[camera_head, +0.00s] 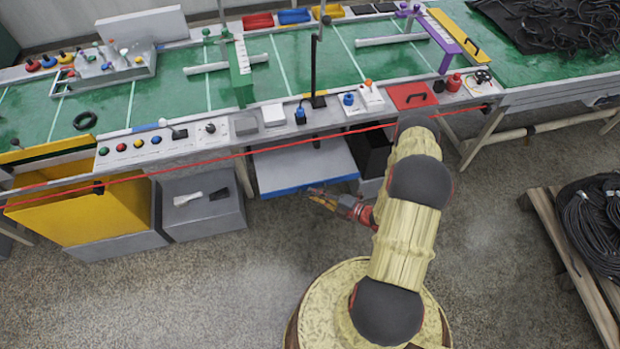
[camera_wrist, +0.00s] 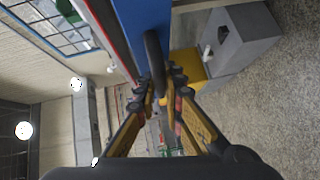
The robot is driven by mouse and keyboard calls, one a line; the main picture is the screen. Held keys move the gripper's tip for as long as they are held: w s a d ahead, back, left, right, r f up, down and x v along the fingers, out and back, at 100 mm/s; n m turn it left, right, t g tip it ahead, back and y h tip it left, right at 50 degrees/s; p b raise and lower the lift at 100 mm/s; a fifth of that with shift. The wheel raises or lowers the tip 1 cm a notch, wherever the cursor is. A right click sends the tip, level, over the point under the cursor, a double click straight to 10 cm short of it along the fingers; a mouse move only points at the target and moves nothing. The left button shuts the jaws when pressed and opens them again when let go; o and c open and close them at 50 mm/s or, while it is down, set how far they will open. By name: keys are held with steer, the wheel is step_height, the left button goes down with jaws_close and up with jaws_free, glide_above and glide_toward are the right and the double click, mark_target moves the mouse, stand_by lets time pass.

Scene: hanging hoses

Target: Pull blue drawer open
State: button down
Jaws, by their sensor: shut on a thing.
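The blue drawer (camera_head: 309,186) is under the workbench's front side in the head view. Its grey top panel sticks out from beneath the bench edge, with the blue front facing the floor area. In the wrist view the blue front (camera_wrist: 143,22) fills the top middle, with a dark curved handle (camera_wrist: 155,58) on it. My gripper (camera_head: 318,194) is at the drawer's front, low and right of its middle. In the wrist view my gripper (camera_wrist: 161,88) has its fingers on either side of the handle's end, shut on it. The exact contact is partly hidden by the fingertips.
A red cord (camera_head: 240,153) runs along the bench front, above the drawer. A yellow drawer (camera_head: 105,212) stands open at left, beside a grey box (camera_head: 203,213). A wooden pallet with black hoses (camera_head: 596,222) is at right. The floor before the drawer is clear.

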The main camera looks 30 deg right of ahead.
steer(key=shift+s+a, duration=0.2)
steer(key=shift+s, duration=0.6)
steer(key=shift+s+a, duration=0.2)
steer(key=shift+s, duration=0.55)
steer(key=c, duration=2)
jaws_free()
steer(key=shift+o, duration=0.5)
steer(key=v, duration=1.2)
